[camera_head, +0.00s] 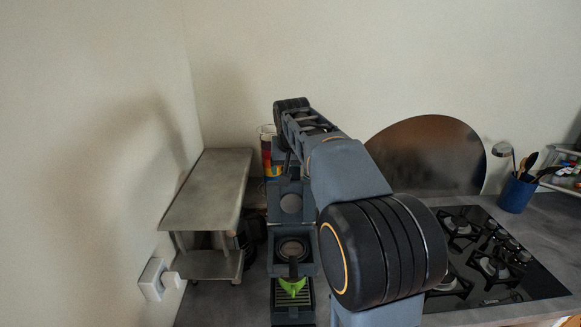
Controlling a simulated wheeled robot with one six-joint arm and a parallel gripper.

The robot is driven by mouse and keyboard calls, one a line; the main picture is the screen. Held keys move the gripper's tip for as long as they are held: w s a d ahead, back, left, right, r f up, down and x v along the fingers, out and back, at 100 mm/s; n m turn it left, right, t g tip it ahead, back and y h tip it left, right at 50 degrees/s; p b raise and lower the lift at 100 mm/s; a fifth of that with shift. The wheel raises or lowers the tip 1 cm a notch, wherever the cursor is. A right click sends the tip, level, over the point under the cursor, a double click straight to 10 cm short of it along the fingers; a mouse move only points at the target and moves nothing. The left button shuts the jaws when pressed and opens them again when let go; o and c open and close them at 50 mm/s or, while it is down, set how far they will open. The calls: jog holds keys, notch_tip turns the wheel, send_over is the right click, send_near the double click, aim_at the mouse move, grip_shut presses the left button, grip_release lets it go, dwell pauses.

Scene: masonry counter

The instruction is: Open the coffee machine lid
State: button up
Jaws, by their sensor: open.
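The dark grey coffee machine (308,255) stands on the counter at the lower middle. Its lid (276,205), a panel with a pale round disc, appears raised behind a round well (291,250). A bright green part (292,288) sits at the front above the slatted drip tray. My arm comes from the lower right and reaches past the machine. My gripper (287,166) is small and mostly hidden at the top edge of the lid. It is open, and I cannot tell whether it touches the lid.
A metal shelf (210,190) stands close on the left, with dark items under it. A colourful striped container (267,152) is behind the machine. A gas hob (485,255), a round dark panel (430,155) and a blue utensil pot (516,193) are to the right. A wall socket (152,280) is at lower left.

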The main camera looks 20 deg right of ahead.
aim_at(291, 194)
jog(key=shift+f, duration=0.15)
jog(key=c, duration=1.3)
jog(key=shift+s+a+f+b, duration=0.1)
jog(key=shift+s+f+b, duration=0.1)
jog(key=shift+b, duration=0.7)
jog(key=shift+s+a+t+b, duration=0.15)
jog(key=shift+s+t+b, duration=0.2)
jog(key=shift+b, duration=0.5)
jog(key=s+b, duration=0.1)
jog(key=s+t+b, duration=0.1)
jog(key=b, duration=0.1)
jog(key=shift+a+r+h+b, duration=0.3)
jog(key=shift+a+r+h, duration=0.05)
jog(key=shift+a+h, duration=0.05)
jog(key=shift+r+t, duration=0.15)
jog(key=shift+t, duration=0.1)
